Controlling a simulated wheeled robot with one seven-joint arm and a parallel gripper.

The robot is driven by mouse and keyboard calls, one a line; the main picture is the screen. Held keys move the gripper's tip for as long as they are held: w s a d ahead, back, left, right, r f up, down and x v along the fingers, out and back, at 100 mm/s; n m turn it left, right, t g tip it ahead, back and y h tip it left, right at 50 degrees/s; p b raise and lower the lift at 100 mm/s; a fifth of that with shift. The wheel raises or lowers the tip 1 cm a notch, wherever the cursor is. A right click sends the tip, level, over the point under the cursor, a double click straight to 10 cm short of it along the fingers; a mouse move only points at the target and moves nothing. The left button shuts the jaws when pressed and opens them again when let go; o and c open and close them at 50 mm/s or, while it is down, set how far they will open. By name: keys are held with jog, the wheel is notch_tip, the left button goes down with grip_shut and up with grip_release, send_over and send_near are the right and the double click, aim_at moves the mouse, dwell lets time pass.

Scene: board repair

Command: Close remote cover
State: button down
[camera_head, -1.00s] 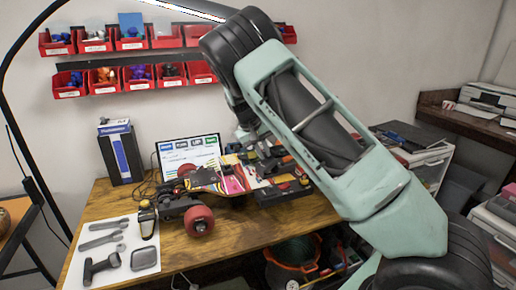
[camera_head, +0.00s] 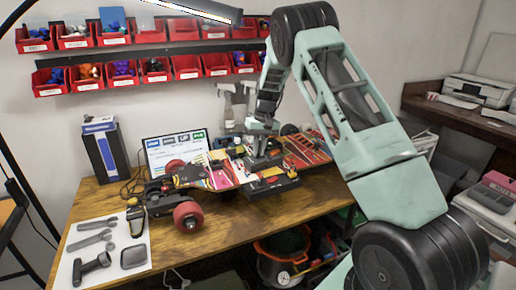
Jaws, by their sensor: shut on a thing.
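My gripper (camera_head: 257,150) is at the end of my pale green arm, pointing down over the middle of the skateboard. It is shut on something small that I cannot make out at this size. The skateboard (camera_head: 222,174), with a multicoloured deck and red wheels, lies along the table. A black block with a yellow knob (camera_head: 270,188) is at its front side, just below my gripper. I cannot make out a remote cover.
The white sheet (camera_head: 88,225) holds wrenches and other dark tools. A laptop (camera_head: 178,148) and a dark blue box (camera_head: 106,150) stand behind the board. Red bins (camera_head: 98,77) hang on the wall. Bare wooden table (camera_head: 215,222) shows in front of the board.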

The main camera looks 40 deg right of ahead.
aim_at(266, 157)
jog(key=shift+f, duration=0.1)
jog(key=c, duration=1.5)
grip_release()
jog(key=shift+o, duration=0.2)
notch_tip(266, 157, up, 17)
jog(key=d, duration=0.3)
jog(key=shift+s+b, duration=0.25)
jog(key=shift+b, duration=0.2)
